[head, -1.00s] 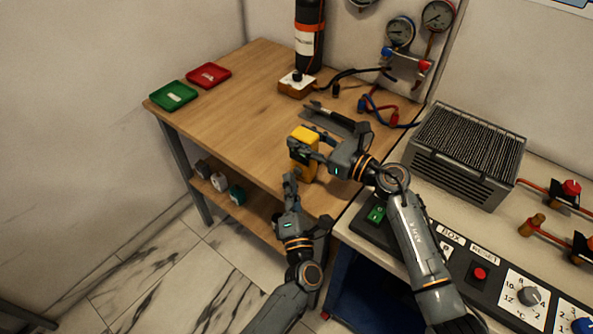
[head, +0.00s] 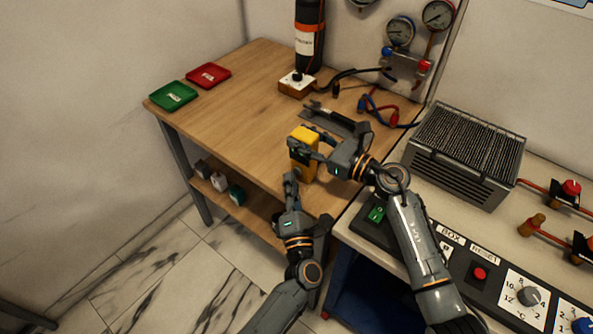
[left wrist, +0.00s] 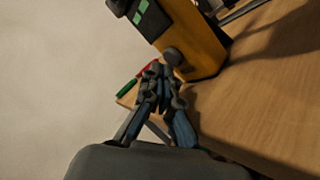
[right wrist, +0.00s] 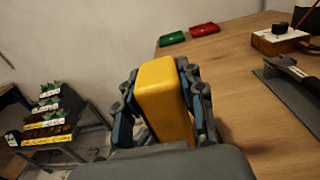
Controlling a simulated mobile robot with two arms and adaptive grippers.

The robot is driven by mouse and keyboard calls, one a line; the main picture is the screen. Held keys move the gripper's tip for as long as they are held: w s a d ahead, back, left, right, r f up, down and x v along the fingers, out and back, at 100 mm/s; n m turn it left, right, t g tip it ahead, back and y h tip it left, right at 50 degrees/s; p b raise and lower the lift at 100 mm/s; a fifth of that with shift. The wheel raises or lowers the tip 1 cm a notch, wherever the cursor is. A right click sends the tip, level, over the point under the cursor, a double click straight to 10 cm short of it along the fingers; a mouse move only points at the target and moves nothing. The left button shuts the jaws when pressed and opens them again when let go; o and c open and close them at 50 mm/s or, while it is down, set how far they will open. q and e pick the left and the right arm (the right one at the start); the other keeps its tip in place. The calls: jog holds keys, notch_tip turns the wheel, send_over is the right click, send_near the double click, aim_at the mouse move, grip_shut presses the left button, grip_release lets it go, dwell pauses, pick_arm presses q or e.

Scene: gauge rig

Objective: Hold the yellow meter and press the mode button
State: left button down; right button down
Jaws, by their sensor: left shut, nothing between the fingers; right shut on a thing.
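The yellow meter (head: 304,150) stands upright near the front edge of the wooden table. My right gripper (head: 297,152) is shut on it; in the right wrist view the fingers clasp both sides of the meter (right wrist: 164,100). In the left wrist view the meter (left wrist: 195,40) shows a dark front with a green display and a dark round knob (left wrist: 173,56). My left gripper (head: 290,180) is shut and empty, just in front of the meter's lower part. Its fingertips (left wrist: 160,72) appear close beside the knob; I cannot tell whether they touch. No mode button label is readable.
A green tray (head: 173,96) and a red tray (head: 209,75) lie at the table's far left. A dark tool on a grey plate (head: 335,121) lies behind the meter. A grey ribbed box (head: 465,150) stands on the right bench. The table's left middle is clear.

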pick_arm(q)
jog(key=shift+w+d+r, duration=0.45)
jog(key=shift+w, duration=0.1)
dwell(0.7)
jog(key=shift+s+r, duration=0.3)
jog(key=shift+s, duration=0.05)
jog(key=shift+s+d, duration=0.15)
jog(key=shift+s, duration=0.4)
jog(key=s+a, duration=0.1)
jog(key=s, duration=0.1)
jog(key=s+a, duration=0.2)
jog(key=shift+a+r, duration=0.1)
jog(key=shift+w, duration=0.1)
dwell(0.7)
